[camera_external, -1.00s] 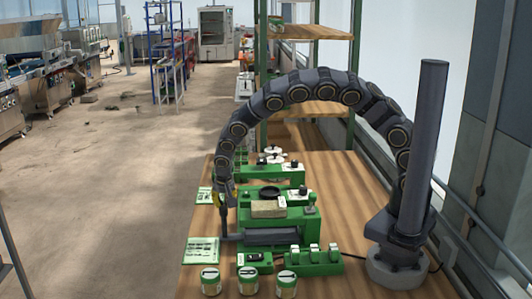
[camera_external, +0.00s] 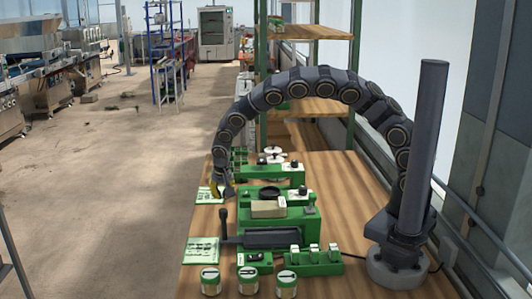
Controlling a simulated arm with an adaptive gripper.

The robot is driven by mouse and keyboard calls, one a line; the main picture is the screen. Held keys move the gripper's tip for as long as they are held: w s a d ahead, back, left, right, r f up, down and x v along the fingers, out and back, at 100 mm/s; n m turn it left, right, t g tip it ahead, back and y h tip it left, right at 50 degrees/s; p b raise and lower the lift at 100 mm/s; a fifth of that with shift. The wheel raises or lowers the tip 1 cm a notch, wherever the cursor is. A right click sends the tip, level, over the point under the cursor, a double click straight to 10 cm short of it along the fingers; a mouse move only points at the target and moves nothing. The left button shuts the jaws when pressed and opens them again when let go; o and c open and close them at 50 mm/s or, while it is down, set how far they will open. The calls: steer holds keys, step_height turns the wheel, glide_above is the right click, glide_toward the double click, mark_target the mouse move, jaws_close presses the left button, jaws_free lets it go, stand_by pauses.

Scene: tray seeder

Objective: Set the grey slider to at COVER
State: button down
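The green tray seeder (camera_external: 293,221) stands on the wooden bench, with a beige block and a round black part on top. A dark upright lever (camera_external: 224,226) is at its left side, and a dark grey trough-like part (camera_external: 272,239) runs along its front. I cannot make out with certainty which part is the grey slider, and no COVER label is readable. My gripper (camera_external: 228,192), with a yellow part showing, is just above and behind the lever, left of the seeder. It appears apart from the lever. Its fingers are too small to judge.
Several jars (camera_external: 248,281) stand at the front edge. A green box with white switches (camera_external: 315,254) is at the front right, and a small green box with a black switch (camera_external: 254,257) is beside it. Green printed cards (camera_external: 202,250) lie at left. A green panel with knobs (camera_external: 275,170) is behind.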

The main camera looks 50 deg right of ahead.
steer(key=v, duration=0.8)
steer(key=shift+s+r, duration=0.15)
steer(key=shift+r, duration=0.05)
steer(key=shift+a, duration=0.1)
steer(key=s+d+r+n+g, duration=0.1)
steer(key=s+d+r, duration=0.45)
steer(key=d, duration=0.35)
steer(key=s+d+r+g, duration=0.1)
steer(key=s+d+r, duration=0.4)
steer(key=s+d, duration=0.3)
steer(key=s+d+n+g+y, duration=0.2)
steer(key=s+n, duration=0.4)
steer(key=s, duration=1.3)
steer(key=shift+s+d+g, duration=0.2)
steer(key=shift+s+g, duration=0.15)
steer(key=shift+g, duration=0.05)
